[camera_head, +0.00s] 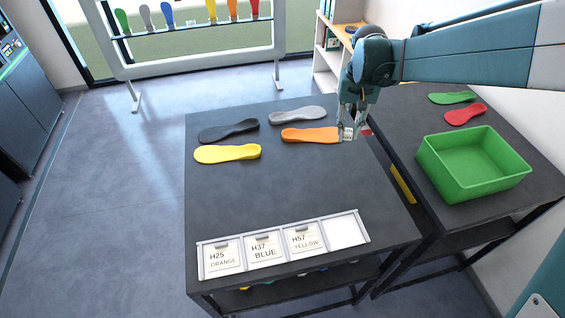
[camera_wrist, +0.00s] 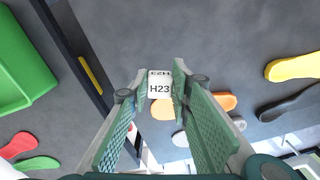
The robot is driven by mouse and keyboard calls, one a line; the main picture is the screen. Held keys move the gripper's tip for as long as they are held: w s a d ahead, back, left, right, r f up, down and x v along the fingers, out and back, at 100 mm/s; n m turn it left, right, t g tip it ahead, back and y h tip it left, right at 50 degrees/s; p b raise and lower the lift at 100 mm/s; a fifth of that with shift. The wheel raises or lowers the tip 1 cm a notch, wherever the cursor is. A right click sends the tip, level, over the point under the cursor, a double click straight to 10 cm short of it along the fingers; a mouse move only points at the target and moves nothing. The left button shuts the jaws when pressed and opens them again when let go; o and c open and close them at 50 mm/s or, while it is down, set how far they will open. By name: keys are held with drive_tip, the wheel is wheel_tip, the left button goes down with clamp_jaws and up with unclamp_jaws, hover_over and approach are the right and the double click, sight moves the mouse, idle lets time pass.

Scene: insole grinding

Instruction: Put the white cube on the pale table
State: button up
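The white cube (camera_wrist: 159,87), marked H23, is between my fingertips in the wrist view, with a finger touching each side. My gripper (camera_head: 350,127) is shut on it in the head view, where the cube (camera_head: 348,134) shows small beside the heel end of an orange insole. The cube appears to be above the near table (camera_head: 290,190), but its exact height is unclear. This tabletop is dark grey. The right-hand table (camera_head: 400,108) is also dark, and no clearly pale table shows.
Yellow (camera_head: 227,153), black (camera_head: 229,130), grey (camera_head: 297,115) and orange (camera_head: 309,135) insoles lie on the near table. A label holder (camera_head: 285,272) lines its front edge. A green bin (camera_head: 440,177) stands on the right table. The near table's middle is clear.

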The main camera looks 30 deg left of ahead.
drive_tip(key=s+a+n+p, duration=0.3)
drive_tip(key=s+a+n, duration=0.1)
drive_tip(key=s+a, duration=1.05)
hover_over(287, 179)
drive_tip(key=shift+f, duration=2.45)
drive_tip(key=shift+a+f, duration=0.1)
drive_tip(key=shift+f, duration=2.8)
drive_tip(key=shift+f+p, duration=0.35)
drive_tip(key=shift+f, duration=1.75)
drive_tip(key=shift+f, duration=0.2)
